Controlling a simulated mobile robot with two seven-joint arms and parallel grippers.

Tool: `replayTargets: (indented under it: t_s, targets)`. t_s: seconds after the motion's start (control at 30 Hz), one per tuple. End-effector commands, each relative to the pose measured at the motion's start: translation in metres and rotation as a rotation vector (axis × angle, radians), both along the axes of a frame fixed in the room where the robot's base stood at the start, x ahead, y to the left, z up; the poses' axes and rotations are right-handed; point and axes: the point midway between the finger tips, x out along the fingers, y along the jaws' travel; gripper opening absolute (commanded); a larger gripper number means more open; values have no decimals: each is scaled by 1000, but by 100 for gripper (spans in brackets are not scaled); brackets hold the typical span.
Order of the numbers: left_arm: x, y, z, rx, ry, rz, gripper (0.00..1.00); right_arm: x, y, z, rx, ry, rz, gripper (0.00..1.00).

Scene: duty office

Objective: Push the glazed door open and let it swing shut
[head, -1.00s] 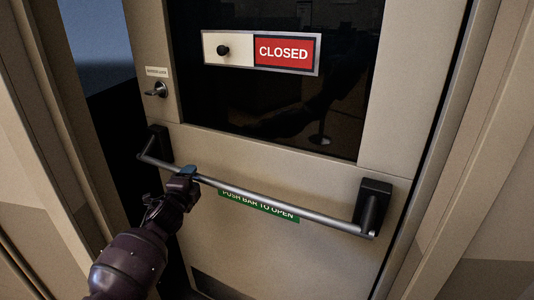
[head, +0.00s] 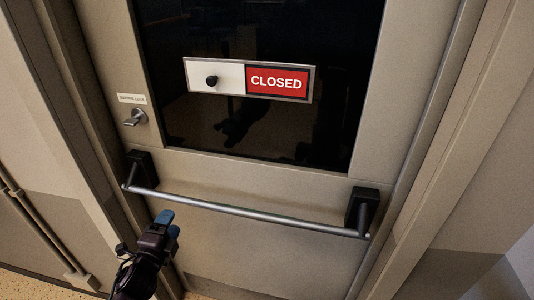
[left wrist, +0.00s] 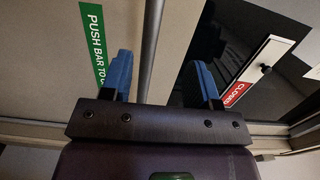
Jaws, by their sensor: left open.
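The glazed door (head: 240,172) has a dark glass panel (head: 215,35) and looks shut in its frame, with no gap visible at its left edge. A grey push bar (head: 245,212) crosses it between two black brackets. My left gripper (head: 166,224), with blue fingertips, is in front of the door just below the bar's left part and looks apart from it. In the left wrist view, its fingers (left wrist: 160,82) are open and empty, with the bar (left wrist: 151,45) showing beyond the gap between them. My right gripper is not in view.
A CLOSED sign (head: 250,80) with a black knob is on the glass. A lever lock (head: 135,117) sits left of it. A green push-bar label (left wrist: 93,35) shows in the left wrist view. Frame and walls stand close on both sides.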

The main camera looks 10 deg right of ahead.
Motion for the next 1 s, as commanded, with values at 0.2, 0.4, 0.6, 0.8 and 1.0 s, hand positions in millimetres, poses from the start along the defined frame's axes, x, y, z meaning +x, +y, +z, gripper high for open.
replayTargets:
  t_s: [0.2,0.4,0.6,0.8,1.0]
  targets:
    - [-60,24,5,1,3,1,55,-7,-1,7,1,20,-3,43]
    - [-112,44,9,1,1,0,55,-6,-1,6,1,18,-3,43]
    - [-134,53,12,-1,-1,0,55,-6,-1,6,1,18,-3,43]
    - [-132,57,8,-124,68,31,55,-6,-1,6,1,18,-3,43]
    - [-131,76,-2,-543,271,178,55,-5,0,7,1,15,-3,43]
